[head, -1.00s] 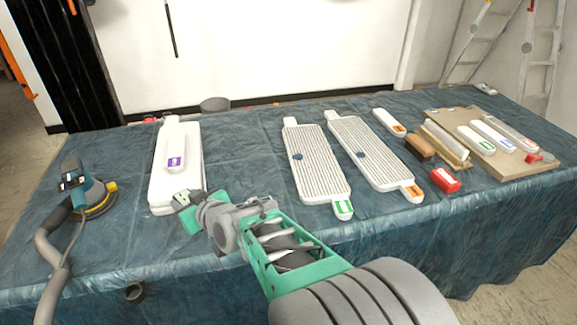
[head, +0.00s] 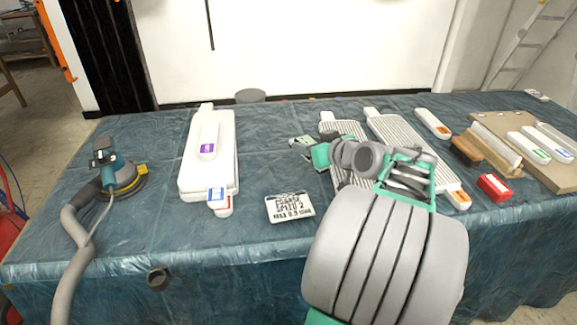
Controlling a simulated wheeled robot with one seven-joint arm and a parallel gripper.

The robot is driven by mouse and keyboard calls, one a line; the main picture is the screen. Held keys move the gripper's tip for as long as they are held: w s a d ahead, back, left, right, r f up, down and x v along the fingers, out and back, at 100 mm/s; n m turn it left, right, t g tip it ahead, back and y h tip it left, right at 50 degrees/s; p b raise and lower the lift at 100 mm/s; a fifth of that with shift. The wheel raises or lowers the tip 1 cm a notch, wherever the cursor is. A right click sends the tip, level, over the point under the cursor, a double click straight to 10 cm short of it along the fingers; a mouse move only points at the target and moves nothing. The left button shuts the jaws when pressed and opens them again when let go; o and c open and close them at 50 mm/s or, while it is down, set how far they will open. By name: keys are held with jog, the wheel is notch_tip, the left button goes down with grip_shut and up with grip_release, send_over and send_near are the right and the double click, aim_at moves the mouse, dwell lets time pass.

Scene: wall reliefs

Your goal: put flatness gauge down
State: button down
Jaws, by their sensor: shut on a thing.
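My gripper (head: 305,145) shows small in the head view, over the left edge of the left ribbed panel (head: 327,117). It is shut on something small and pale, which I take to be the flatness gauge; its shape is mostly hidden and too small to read. I cannot tell whether it touches the table. A white card with black print (head: 289,208) lies on the blue covered table (head: 110,235), in front of my gripper. Left of it lies a stack of smooth white panels (head: 190,175), with a purple-labelled white bar (head: 208,140) on top.
A sander (head: 115,175) with a grey hose stands at the left. A second ribbed panel (head: 400,135), a red block (head: 494,187), a brown block (head: 467,149) and a board (head: 545,180) with white bars are at the right. Cover between stack and card is clear.

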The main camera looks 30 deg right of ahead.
jog(key=x, duration=0.6)
jog(key=shift+s+a+f, duration=0.1)
jog(key=shift+a+f, duration=0.05)
jog(key=shift+a, duration=0.05)
jog(key=w+f, duration=0.4)
jog(key=f, duration=0.1)
jog(key=shift+d+b, duration=0.15)
jog(key=shift+b, duration=0.2)
notch_tip(320, 180, down, 3)
jog(key=shift+w, duration=0.15)
jog(key=shift+f+b, duration=0.3)
jog(key=shift+f, duration=0.05)
jog(key=c, duration=0.8)
grip_release()
